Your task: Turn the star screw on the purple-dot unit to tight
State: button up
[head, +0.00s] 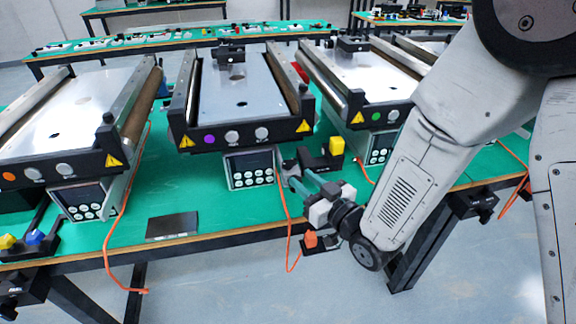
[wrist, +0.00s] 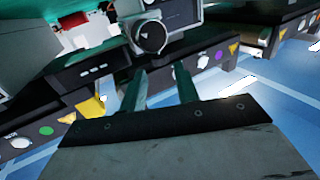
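The purple-dot unit (head: 240,82) is the middle conveyor in the head view; its purple dot (head: 209,140) is on the front panel. A control box (head: 249,169) with several buttons hangs below it. My gripper (head: 290,176) is low beside the box's right side. In the wrist view its two fingers (wrist: 161,70) are apart with nothing between them. A round dark knob (wrist: 150,37) with a pale mark lies beyond the fingertips, apart from them. I cannot tell whether it is the star screw, which I cannot make out in the head view.
A green-dot conveyor (head: 377,82) stands to the right and an orange-dot one (head: 85,112) to the left. A black fixture with a yellow block (head: 336,146) is close behind my gripper. Orange cables (head: 285,200) hang over the table edge. A dark plate (head: 172,226) lies in front.

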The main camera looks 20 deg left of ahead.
aim_at(282, 167)
jog(key=x, duration=0.7)
jog(key=shift+w, duration=0.1)
jog(key=c, duration=0.7)
jog(key=shift+o, duration=0.2)
jog(key=shift+a+m+t+h, duration=0.1)
jog(key=shift+m+t+h, duration=0.2)
jog(key=shift+t, duration=0.1)
jog(key=m+t+h, duration=0.3)
jog(key=t+h, duration=0.1)
jog(key=shift+m, duration=0.4)
jog(key=m+t+h, duration=0.1)
jog(key=m+h, duration=0.1)
jog(key=h, duration=0.2)
jog(key=m+t+h, duration=0.2)
jog(key=m+h, duration=0.1)
jog(key=h, duration=0.1)
jog(key=shift+a, duration=0.1)
jog(key=m+h, duration=0.2)
jog(key=h, duration=0.1)
jog(key=m+h, duration=0.2)
jog(key=h, duration=0.2)
jog(key=shift+m, duration=0.4)
jog(key=m+g+h, duration=0.1)
jog(key=m+h, duration=0.1)
jog(key=h, duration=0.1)
jog(key=m+g+h, duration=0.2)
jog(key=h, duration=0.1)
jog(key=shift+r, duration=0.1)
jog(key=shift+m+g, duration=0.3)
jog(key=shift+m, duration=0.1)
